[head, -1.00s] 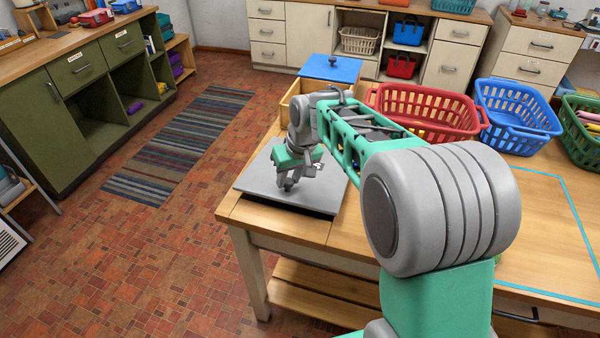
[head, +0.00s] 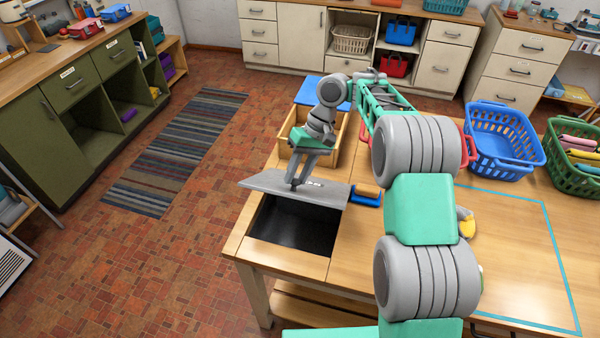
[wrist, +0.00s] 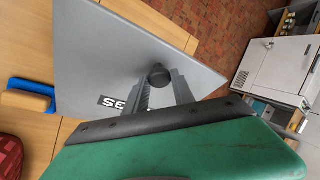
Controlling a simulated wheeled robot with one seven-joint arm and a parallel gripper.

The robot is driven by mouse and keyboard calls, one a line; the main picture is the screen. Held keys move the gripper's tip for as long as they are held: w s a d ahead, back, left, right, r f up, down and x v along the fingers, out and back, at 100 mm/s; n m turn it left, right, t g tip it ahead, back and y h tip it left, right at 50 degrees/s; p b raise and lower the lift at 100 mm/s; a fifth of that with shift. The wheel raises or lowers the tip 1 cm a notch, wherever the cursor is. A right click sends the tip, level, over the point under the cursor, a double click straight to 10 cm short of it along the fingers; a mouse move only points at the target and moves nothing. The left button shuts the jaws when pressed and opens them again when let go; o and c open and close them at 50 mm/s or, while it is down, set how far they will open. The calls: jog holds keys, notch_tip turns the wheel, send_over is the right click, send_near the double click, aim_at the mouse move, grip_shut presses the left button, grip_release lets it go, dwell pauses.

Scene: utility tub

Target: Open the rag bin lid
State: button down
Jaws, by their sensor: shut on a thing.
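The rag bin lid (head: 268,182) is a grey flat panel. It is tilted up at its near side, and the dark bin opening (head: 293,226) shows in the wooden table in front of it. In the wrist view the lid (wrist: 120,58) carries a partly hidden label ending in "GS" and a dark round knob (wrist: 159,75). My gripper (head: 294,186) is over the lid. In the wrist view its two fingers are shut on the knob, one on each side.
A wooden box (head: 294,129) with a blue lid (head: 312,88) stands behind the bin. A blue-and-wood brush (head: 367,196) lies right of the lid. Blue (head: 503,150) and green (head: 572,165) baskets stand farther right. The table's right front is mostly clear.

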jog(key=shift+w+r, duration=0.1)
dwell(0.4)
jog(key=c, duration=1.1)
grip_release()
